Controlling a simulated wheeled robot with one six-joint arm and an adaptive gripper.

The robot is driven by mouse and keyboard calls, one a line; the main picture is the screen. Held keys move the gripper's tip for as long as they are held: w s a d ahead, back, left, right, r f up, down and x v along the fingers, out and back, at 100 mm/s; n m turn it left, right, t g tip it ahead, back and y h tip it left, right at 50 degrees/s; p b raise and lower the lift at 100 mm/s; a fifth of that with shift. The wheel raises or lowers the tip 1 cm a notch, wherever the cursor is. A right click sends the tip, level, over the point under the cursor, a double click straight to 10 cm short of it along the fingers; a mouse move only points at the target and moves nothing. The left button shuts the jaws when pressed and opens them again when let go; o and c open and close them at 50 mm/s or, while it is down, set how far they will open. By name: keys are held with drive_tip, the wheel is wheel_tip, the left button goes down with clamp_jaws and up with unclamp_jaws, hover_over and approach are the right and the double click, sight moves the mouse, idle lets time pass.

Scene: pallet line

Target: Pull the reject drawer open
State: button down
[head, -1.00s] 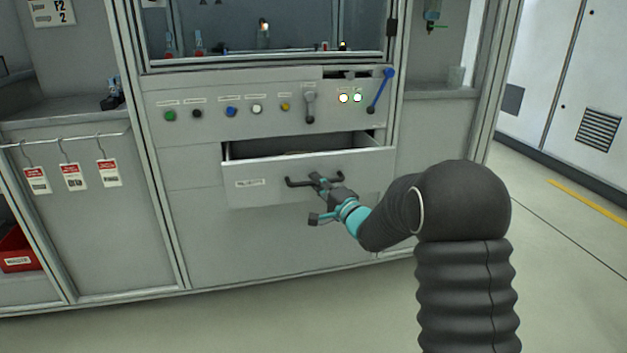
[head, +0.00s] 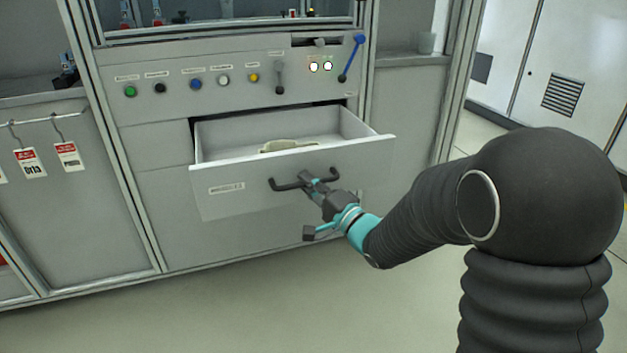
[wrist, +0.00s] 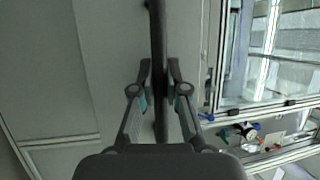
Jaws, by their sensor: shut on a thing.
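The reject drawer (head: 237,200) is a light grey drawer in the middle of the cabinet front, pulled well out. A pale object (head: 290,145) lies inside it. Its dark bar handle (head: 284,185) runs across the front. My gripper (head: 311,181) is shut on the handle near its middle. In the wrist view the handle (wrist: 158,40) runs between the two fingers of my gripper (wrist: 159,80). The drawer's label is too small to read.
A control panel (head: 135,75) with coloured buttons, a grey lever and a blue lever (head: 351,60) sits above the drawer. Red-and-white tags (head: 68,156) hang from a rail at the left. The floor (head: 260,310) in front is clear.

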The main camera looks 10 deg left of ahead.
drive_tip(key=c, duration=1.2)
unclamp_jaws()
drive_tip(key=v, duration=1.2)
